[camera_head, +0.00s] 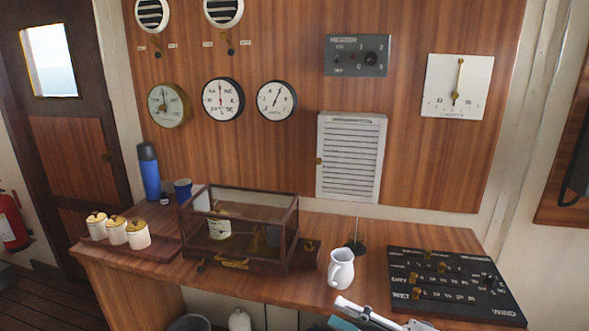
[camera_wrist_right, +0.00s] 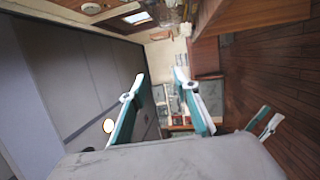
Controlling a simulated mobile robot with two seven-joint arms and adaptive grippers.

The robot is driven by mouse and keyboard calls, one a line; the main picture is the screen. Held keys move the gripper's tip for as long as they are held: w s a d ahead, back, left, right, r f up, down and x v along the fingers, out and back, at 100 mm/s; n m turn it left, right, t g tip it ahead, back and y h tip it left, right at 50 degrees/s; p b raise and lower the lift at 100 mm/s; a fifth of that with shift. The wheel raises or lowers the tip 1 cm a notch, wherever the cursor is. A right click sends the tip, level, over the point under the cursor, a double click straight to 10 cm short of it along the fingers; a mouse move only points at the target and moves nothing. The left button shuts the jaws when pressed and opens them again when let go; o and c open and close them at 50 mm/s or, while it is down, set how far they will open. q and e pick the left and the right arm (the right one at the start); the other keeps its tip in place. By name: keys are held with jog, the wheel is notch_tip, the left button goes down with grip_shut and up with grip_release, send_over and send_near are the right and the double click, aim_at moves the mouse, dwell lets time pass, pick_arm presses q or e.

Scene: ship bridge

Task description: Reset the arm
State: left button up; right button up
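My right gripper (camera_head: 382,312) shows at the bottom edge of the head view, in front of the desk, partly cut off by the frame. In the right wrist view its two white and teal fingers (camera_wrist_right: 160,76) stand well apart with nothing between them. Another white and teal gripper, my left one (camera_wrist_right: 270,115), shows small at the right of the wrist view, its two fingers apart and apparently empty. It is not visible in the head view.
The wooden desk (camera_head: 340,235) carries a white jug (camera_head: 341,268), a glass case (camera_head: 240,228), a black switch panel (camera_head: 455,285), a blue flask (camera_head: 149,172) and several lidded jars (camera_head: 137,234). Gauges hang on the wooden wall. Bare floor (camera_wrist_right: 270,75) shows in the wrist view.

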jog(key=s+d+f+m+t+h, duration=0.1)
jog(key=d+f+m+t+h, duration=0.3)
jog(key=f+m, duration=0.45)
jog(key=s+d+f+m+t+h, duration=0.2)
jog(key=d+f+m+h, duration=0.1)
jog(key=f+m+h, duration=0.5)
jog(key=s+d+f+m+g+h, duration=0.2)
jog(key=s+f+m+g, duration=0.3)
jog(key=s+f+m, duration=0.4)
jog(key=s+d+f, duration=0.1)
jog(key=s+f, duration=0.2)
jog(key=f, duration=0.2)
jog(key=shift+s, duration=0.2)
jog(key=shift+r, duration=0.1)
